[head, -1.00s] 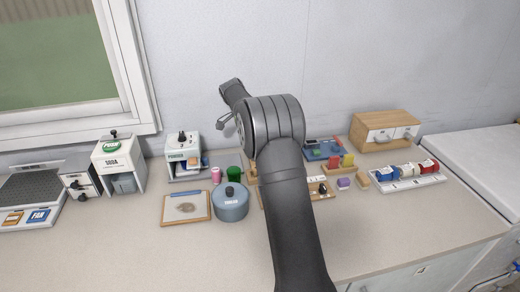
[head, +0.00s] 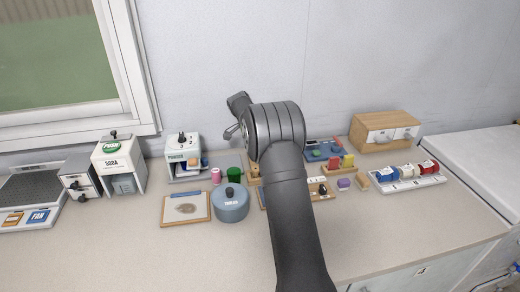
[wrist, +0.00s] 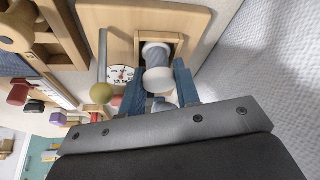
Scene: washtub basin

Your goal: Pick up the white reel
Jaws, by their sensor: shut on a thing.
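A white reel (wrist: 158,80) shows in the wrist view, with pale round ends and a greyish-blue middle. Its far end sits at a square opening in a light wooden panel (wrist: 195,18). My gripper (wrist: 160,88) has its two blue fingers closed on the sides of the reel's near part. In the head view my arm hides the gripper and this reel. Another white reel-like piece (head: 406,172) lies between a blue one (head: 387,174) and a red one (head: 428,167) on a white tray at the right.
In the wrist view a dial (wrist: 121,74) and a yellowish ball (wrist: 101,93) are left of the fingers. A grey wall (wrist: 255,60) is close at the right. In the head view a blue pot (head: 231,207) and a clipboard (head: 186,220) lie left of my arm. The front counter is clear.

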